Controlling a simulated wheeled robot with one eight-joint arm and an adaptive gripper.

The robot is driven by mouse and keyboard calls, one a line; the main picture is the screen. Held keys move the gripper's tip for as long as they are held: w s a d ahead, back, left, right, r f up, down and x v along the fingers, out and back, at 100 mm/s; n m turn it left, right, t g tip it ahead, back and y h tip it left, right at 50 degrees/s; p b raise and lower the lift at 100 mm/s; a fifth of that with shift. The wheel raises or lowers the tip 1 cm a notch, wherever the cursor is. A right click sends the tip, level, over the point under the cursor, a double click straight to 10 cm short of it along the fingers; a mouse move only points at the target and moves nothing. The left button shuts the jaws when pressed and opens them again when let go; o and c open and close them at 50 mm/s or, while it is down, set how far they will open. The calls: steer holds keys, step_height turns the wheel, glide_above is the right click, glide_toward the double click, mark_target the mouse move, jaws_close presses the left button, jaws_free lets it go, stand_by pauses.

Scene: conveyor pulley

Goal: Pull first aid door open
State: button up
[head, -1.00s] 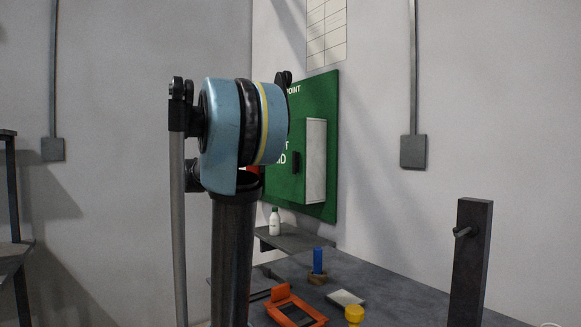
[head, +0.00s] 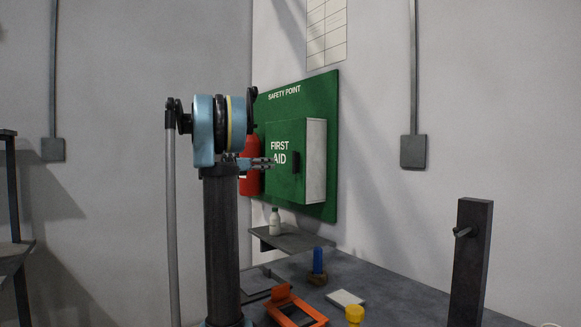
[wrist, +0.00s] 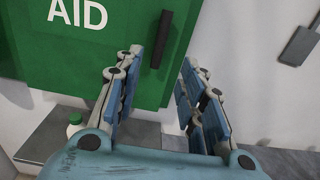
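The green first aid door (head: 281,180) is the front of a wall cabinet with white sides and looks closed. Its black upright handle (head: 296,161) is near the door's right edge. In the wrist view the handle (wrist: 161,40) lies just beyond the fingertips, roughly in line with the gap between them. My gripper (head: 270,163) is in front of the door, left of the handle in the head view. In the wrist view my gripper (wrist: 161,62) is open with nothing between its fingers. I cannot tell how far the fingertips are from the handle.
A red extinguisher (head: 250,168) hangs left of the cabinet. A white bottle (head: 275,222) stands on a shelf (head: 300,240) below. The workbench (head: 395,305) holds an orange tool (head: 297,309), a blue cylinder (head: 317,261) and a dark post (head: 469,262).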

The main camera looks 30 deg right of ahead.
steer(key=w+d, duration=0.1)
steer(key=d, duration=1.3)
steer(key=shift+d, duration=0.2)
jaws_close()
